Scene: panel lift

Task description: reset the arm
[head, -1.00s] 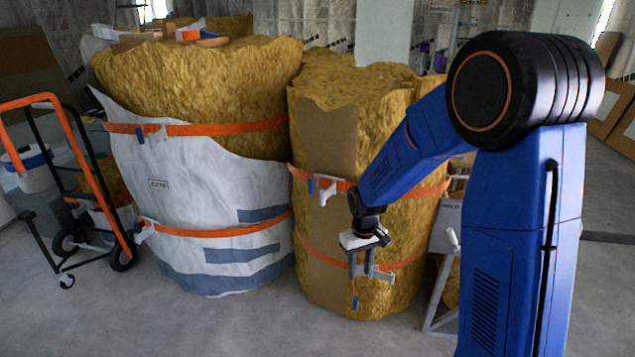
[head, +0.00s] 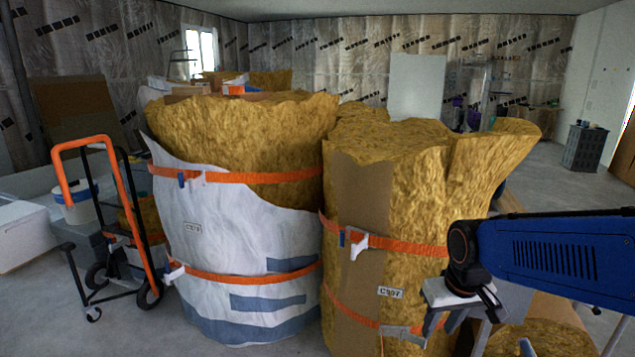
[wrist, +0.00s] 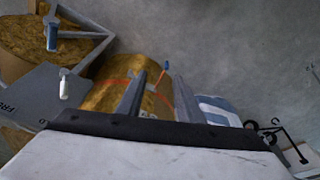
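My gripper (head: 462,322) hangs at the end of my blue arm at the lower right of the head view, in front of the right-hand roll of yellow insulation (head: 430,200). Its light grey body is partly in line with the roll's lower strap, and the fingers blend into the grey and orange behind them. I see nothing clearly held. In the wrist view, a grey finger (wrist: 130,97) sticks out past the dark edge of a pale body.
A second insulation roll, wrapped in white sheeting (head: 245,225), stands left of the first. An orange and black hand truck (head: 140,225) and a white bucket (head: 76,200) are further left. A grey panel marked with letters (wrist: 50,95) shows in the wrist view. Concrete floor is open at the back right.

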